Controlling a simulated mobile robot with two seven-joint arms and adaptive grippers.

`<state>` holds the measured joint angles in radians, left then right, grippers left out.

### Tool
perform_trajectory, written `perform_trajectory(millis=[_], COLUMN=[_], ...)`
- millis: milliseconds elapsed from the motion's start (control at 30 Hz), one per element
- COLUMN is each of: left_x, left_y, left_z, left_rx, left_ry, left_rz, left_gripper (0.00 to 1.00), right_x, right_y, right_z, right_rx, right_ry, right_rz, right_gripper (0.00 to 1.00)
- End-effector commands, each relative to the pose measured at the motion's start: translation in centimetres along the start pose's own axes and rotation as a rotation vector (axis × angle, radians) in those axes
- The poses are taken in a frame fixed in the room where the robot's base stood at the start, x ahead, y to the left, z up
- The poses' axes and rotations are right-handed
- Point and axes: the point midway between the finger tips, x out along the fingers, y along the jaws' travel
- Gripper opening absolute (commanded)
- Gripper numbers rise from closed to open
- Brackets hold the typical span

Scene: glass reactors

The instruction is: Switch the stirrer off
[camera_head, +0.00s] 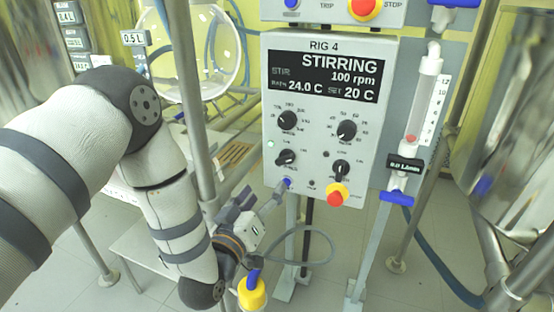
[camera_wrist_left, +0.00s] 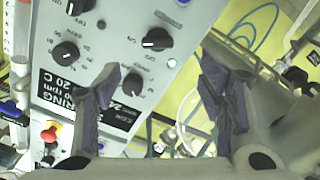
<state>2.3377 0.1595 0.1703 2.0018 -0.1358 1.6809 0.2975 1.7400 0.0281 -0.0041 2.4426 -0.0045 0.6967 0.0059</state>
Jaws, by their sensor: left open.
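The grey control panel (camera_head: 319,108) is marked RIG 4. Its display (camera_head: 322,77) reads STIRRING, 100 rpm, 24.0 C, SET 20 C. Below are an upper left knob (camera_head: 287,120), upper right knob (camera_head: 347,130), lower left knob (camera_head: 286,157) and lower right knob (camera_head: 341,168). Their small labels are not readable. A green lamp (camera_head: 270,143) is lit at the left. My left gripper (camera_head: 262,203) is open, below and left of the knobs. In the left wrist view, the upside-down panel lies beyond its fingers (camera_wrist_left: 162,95), with the upper left knob (camera_wrist_left: 132,82) between them. Nothing is held.
A flow meter (camera_head: 425,100) stands to the right. A metal post (camera_head: 190,90) rises beside my arm. A glass vessel (camera_head: 215,50) is behind.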

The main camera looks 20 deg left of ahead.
Motion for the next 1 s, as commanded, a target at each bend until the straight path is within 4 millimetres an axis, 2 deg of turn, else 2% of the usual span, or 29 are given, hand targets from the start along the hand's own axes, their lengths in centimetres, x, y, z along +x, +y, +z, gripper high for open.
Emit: perform_trajectory(millis=[167,400,533,700,933,1000], left_x=[2.1,8.3,10.7,12.0,12.1,12.1], left_y=[0.1,0.0,0.0,0.1,0.1,0.1], left_z=[-0.1,0.1,0.1,0.0,-0.1,-0.1], left_rx=[0.000,-0.001,0.000,0.000,-0.001,-0.001], left_ry=[0.006,0.005,0.003,0.002,0.002,0.002], left_rz=[0.004,0.002,0.003,0.002,0.002,0.002], left_gripper=[0.63,0.63,0.63,0.63,0.63,0.47], right_x=[0.2,1.0,1.4,1.5,1.5,1.5], right_y=[0.0,0.1,0.0,0.0,0.0,0.0], right_z=[0.0,0.1,0.1,0.1,0.1,0.1], right_rx=[0.001,0.001,0.001,0.001,0.001,0.001], right_ry=[-0.004,-0.017,-0.022,-0.025,-0.024,-0.024], right_rz=[0.001,0.001,0.001,0.001,0.001,0.001], right_gripper=[0.40,0.40,0.40,0.40,0.40,0.40])
